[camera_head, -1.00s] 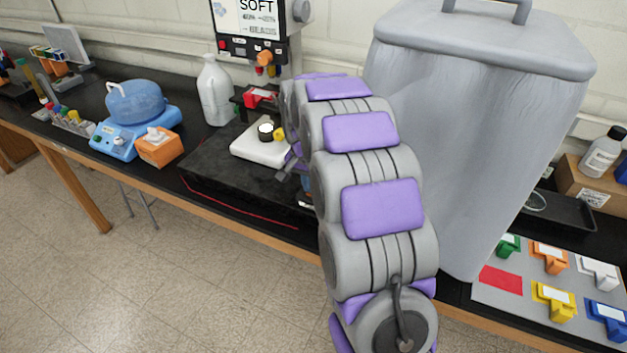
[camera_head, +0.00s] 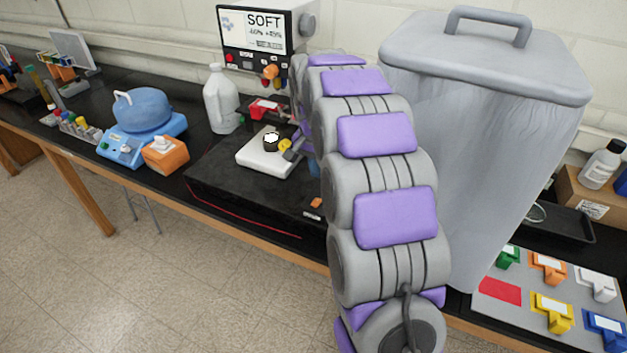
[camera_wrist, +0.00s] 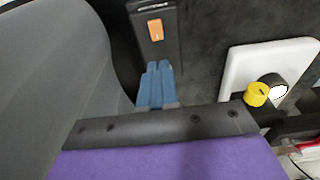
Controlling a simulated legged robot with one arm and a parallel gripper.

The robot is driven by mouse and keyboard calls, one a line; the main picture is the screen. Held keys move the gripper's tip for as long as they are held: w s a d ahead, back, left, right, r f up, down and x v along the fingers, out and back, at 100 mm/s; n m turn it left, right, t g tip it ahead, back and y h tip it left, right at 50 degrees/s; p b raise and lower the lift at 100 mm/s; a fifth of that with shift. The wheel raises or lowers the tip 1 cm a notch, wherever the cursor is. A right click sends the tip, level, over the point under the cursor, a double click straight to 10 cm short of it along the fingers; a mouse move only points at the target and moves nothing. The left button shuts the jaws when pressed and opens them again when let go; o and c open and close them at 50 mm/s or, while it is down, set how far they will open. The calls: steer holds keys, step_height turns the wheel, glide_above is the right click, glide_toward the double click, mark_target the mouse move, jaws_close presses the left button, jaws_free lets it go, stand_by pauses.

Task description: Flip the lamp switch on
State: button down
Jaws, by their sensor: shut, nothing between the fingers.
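An orange rocker switch (camera_wrist: 155,30) sits on a narrow dark housing (camera_wrist: 168,55) in the wrist view. It also shows as a small orange spot in the head view (camera_head: 316,202), at the front right of the black base. My gripper (camera_wrist: 157,66) has blue fingers that are closed together and empty. In the wrist view its tips are just below the switch, with a small gap in the picture; I cannot tell its height above the housing. In the head view my arm hides most of the gripper. The switch's on or off position is unclear.
A white plate (camera_head: 251,157) with a black cylinder (camera_head: 271,140) and yellow knob (camera_wrist: 256,95) lies close to my gripper. A tall grey bin (camera_head: 480,150) stands right of my arm. A blue device (camera_head: 143,130) and orange box (camera_head: 167,157) stand left.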

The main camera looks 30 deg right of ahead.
steer(key=r, duration=0.5)
steer(key=shift+w+d+p, duration=0.2)
steer(key=shift+d+p, duration=0.15)
steer(key=shift+s+d, duration=0.1)
steer(key=shift+d, duration=0.05)
